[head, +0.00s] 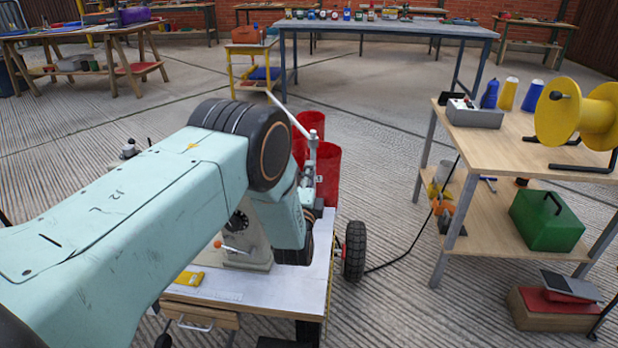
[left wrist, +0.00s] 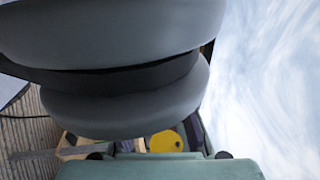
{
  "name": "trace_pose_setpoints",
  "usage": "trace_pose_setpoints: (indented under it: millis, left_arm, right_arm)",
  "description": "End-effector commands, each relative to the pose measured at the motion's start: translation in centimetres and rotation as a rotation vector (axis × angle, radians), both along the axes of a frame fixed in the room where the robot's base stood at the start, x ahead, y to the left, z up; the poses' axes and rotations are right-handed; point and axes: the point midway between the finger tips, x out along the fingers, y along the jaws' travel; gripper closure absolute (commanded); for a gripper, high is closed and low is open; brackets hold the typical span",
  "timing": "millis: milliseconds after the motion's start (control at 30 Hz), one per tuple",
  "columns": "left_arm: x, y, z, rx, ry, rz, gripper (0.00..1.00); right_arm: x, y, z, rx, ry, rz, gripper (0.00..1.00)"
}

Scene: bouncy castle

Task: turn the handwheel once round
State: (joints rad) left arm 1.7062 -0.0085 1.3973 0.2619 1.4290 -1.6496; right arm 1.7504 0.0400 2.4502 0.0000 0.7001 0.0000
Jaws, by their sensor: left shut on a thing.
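A grey-beige machine (head: 250,248) with an orange-tipped lever (head: 219,244) stands on the small workbench. My mint left arm reaches over it from the left and hides much of it. My left gripper (head: 316,207) is mostly hidden behind the arm, at the machine's upper right. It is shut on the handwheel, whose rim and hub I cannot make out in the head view. Big grey rounded shapes fill the upper left wrist view, too close to name, with a yellow disc (left wrist: 166,142) below them. My right gripper is not in view.
The workbench top (head: 300,290) carries a yellow item (head: 190,278). A black wheel (head: 355,250) is at its right side, and red bins (head: 327,172) stand behind. A wooden shelf table (head: 500,145) with a yellow reel (head: 560,110) stands right; ribbed floor lies between.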

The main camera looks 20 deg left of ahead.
Motion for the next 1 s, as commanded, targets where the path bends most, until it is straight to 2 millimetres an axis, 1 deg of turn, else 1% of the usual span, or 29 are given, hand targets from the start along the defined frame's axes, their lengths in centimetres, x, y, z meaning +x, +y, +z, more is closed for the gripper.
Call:
trace_pose_setpoints:
  millis: [33,100,300,400,533,867,900,1000]
  left_arm:
    - [0.0,0.0,-0.4,0.01,-0.037,-0.001,1.0]
    - [-0.2,-0.1,-0.4,0.023,-0.087,-0.001,1.0]
    - [-0.5,-0.1,0.0,0.055,-0.215,0.0,1.0]
    - [-0.7,-0.2,0.2,0.066,-0.258,0.0,1.0]
    - [-0.8,-0.2,0.4,0.075,-0.287,-0.001,1.0]
    - [-0.8,-0.2,0.5,0.076,-0.292,-0.001,1.0]
    - [-0.8,-0.2,0.5,0.076,-0.292,-0.001,0.79]
    - [-0.8,-0.2,0.5,0.076,-0.292,-0.001,0.71]
  right_arm:
    - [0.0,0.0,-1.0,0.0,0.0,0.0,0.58]
    - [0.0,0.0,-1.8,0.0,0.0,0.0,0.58]
    - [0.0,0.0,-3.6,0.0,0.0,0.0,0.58]
    - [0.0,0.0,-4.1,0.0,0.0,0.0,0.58]
    - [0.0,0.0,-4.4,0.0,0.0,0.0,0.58]
    - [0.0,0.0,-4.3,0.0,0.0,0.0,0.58]
    - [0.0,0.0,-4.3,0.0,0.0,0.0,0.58]
    - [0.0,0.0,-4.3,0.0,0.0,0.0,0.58]
